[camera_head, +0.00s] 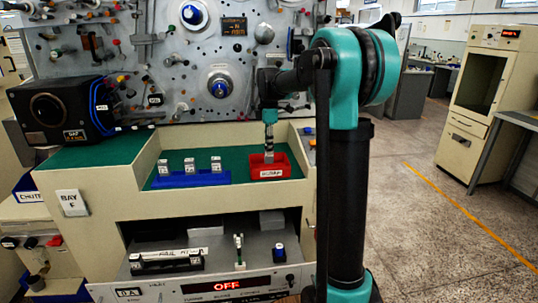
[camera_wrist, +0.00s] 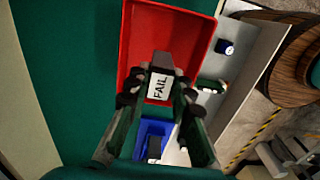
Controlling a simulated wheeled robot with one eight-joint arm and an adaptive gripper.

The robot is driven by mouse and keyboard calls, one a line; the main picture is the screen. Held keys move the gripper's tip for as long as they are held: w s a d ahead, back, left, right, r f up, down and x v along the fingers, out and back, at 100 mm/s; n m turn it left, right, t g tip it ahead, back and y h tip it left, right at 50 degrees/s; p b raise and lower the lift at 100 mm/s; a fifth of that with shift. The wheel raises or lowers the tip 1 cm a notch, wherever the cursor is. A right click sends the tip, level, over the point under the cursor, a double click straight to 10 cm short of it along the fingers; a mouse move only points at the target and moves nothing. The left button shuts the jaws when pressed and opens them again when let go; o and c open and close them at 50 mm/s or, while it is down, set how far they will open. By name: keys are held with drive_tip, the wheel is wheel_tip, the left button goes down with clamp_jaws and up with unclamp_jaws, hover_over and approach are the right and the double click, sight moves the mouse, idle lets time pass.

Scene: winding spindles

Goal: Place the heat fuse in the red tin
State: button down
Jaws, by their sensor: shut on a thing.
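The red tin (camera_head: 270,173) stands on the green-topped bench, right of the blue tray; a label is on its front. In the wrist view the red tin (camera_wrist: 196,22) fills the top middle. My gripper (camera_head: 269,150) points down over the tin. In the wrist view my gripper (camera_wrist: 158,86) is shut on a small dark grey block (camera_wrist: 162,61) with a white label reading FAIL, apparently the heat fuse. The block is seen against the tin's inside; whether it touches the floor cannot be told. Its lower part is hidden in the head view.
The blue tray (camera_head: 190,181) holds three small labelled blocks. It also shows in the wrist view (camera_wrist: 151,128). A panel of spindles and knobs (camera_head: 219,84) rises behind the bench. A black boxed device (camera_head: 62,112) stands at left. Green bench top is clear behind the tray.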

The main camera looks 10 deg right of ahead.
sight(269, 162)
drive_tip(key=shift+f, duration=1.6)
drive_tip(key=shift+f, duration=0.15)
drive_tip(key=c, duration=1.3)
unclamp_jaws()
drive_tip(key=shift+c, duration=0.2)
wheel_tip(269, 162, up, 12)
drive_tip(key=shift+r, duration=0.15)
drive_tip(key=s+d+f+m+t, duration=0.2)
drive_tip(key=s+f+m, duration=0.7)
drive_tip(key=s+f, duration=0.5)
drive_tip(key=s+d+f+m+t, duration=0.2)
drive_tip(key=s+f+m, duration=0.7)
drive_tip(key=s+f, duration=0.6)
drive_tip(key=shift+s+d, duration=0.7)
drive_tip(key=shift+d, duration=0.1)
